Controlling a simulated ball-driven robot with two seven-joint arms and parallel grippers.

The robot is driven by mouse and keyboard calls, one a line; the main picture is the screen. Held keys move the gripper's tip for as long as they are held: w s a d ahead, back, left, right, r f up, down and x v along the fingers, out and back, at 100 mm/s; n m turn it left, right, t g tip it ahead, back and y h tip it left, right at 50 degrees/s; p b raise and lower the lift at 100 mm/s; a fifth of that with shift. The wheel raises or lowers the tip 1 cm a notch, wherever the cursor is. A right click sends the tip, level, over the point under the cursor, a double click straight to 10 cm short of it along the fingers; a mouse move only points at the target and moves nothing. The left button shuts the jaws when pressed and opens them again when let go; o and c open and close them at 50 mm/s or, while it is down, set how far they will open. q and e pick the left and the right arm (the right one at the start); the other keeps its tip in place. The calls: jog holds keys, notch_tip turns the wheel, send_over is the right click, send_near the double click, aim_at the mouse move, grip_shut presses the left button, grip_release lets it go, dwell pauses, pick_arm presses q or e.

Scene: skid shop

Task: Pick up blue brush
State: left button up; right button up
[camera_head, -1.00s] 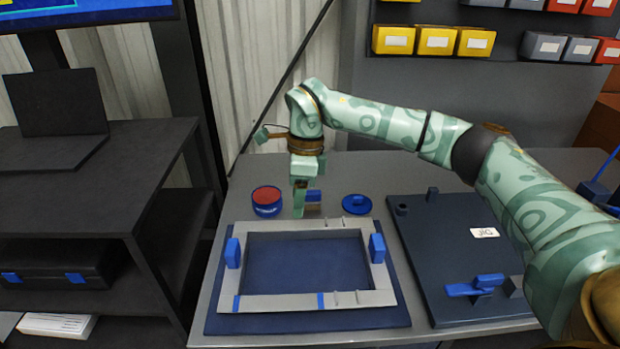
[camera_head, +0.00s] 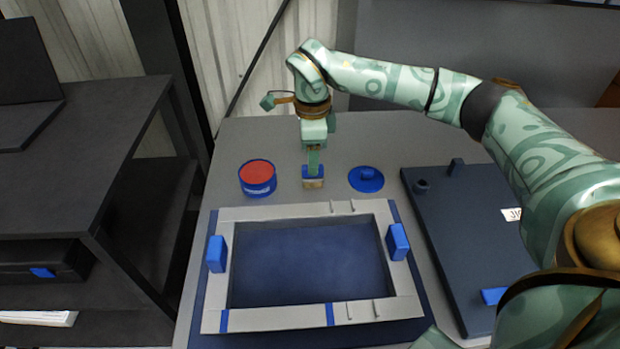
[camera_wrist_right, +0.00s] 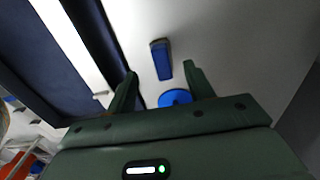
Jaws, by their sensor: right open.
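The blue brush (camera_head: 306,172) stands on the grey bench, its pale bristle end toward the frame. It also shows in the right wrist view (camera_wrist_right: 158,47), ahead of the fingertips. My right gripper (camera_head: 314,163) is directly over or just behind the brush in the head view and covers part of it. In the right wrist view my right gripper (camera_wrist_right: 160,70) has its two fingers apart with nothing held between them. I cannot tell whether a finger touches the brush. My left gripper is not in view.
A blue tin with a red top (camera_head: 257,178) stands left of the brush; a round blue lid (camera_head: 366,181) lies right. A grey frame (camera_head: 270,213) with blue clamps lies in front. A dark jig board (camera_head: 450,230) is at right. Bare bench surrounds the brush.

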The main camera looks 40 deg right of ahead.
aim_at(316, 181)
jog(key=shift+f, duration=0.5)
jog(key=f+b, duration=0.1)
jog(key=f, duration=0.1)
jog(key=f+b, duration=0.2)
jog(key=f, duration=0.1)
jog(key=shift+w+d, duration=0.1)
jog(key=shift+d, duration=0.1)
jog(key=shift+r, duration=0.15)
jog(key=c, duration=1.1)
